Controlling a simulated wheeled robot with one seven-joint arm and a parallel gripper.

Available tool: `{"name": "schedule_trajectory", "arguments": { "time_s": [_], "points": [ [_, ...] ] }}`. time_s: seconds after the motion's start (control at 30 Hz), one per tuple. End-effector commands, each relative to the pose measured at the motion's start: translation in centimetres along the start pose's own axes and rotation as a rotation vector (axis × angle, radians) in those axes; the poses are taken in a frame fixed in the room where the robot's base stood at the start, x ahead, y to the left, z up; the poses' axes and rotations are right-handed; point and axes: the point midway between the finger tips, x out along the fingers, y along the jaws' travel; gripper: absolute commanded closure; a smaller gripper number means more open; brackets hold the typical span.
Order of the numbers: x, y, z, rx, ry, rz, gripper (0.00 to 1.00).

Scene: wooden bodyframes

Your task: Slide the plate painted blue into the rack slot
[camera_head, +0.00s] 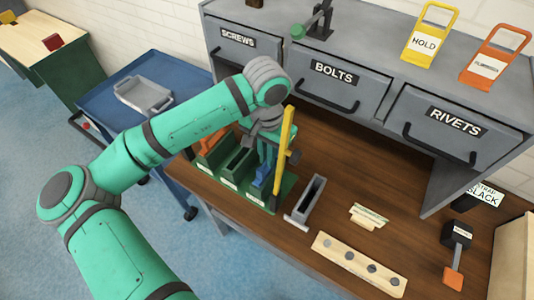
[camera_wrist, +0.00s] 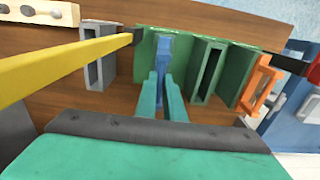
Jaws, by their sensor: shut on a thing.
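A green rack (camera_head: 228,194) with several upright slots stands on the wooden bench; it also shows in the wrist view (camera_wrist: 228,75). My gripper (camera_wrist: 163,92) is shut on the blue plate (camera_wrist: 164,55), whose visible part lies between and beyond the fingertips. The blue plate is at the rack's end slot, on the right in the head view (camera_head: 262,176) and on the left in the wrist view. I cannot tell how deep it sits. An orange plate (camera_wrist: 261,85) is at the rack's opposite end. The middle slots look empty. My arm hides part of the rack in the head view.
A yellow bar (camera_head: 285,145) stands close beside my gripper and crosses the wrist view (camera_wrist: 70,66). A grey slotted holder (camera_head: 311,197) stands right of the rack. A wooden strip (camera_head: 356,264) lies nearer the front. Grey drawers (camera_head: 339,78) overhang the back.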

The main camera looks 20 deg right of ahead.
Motion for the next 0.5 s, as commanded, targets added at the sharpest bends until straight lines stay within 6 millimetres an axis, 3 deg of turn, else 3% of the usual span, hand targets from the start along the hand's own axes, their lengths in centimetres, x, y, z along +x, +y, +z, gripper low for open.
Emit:
{"name": "schedule_trajectory", "arguments": {
  "time_s": [0.5],
  "points": [
    [1.1,0.0,0.1,-0.002,0.0,0.002,1.0]
  ]
}}
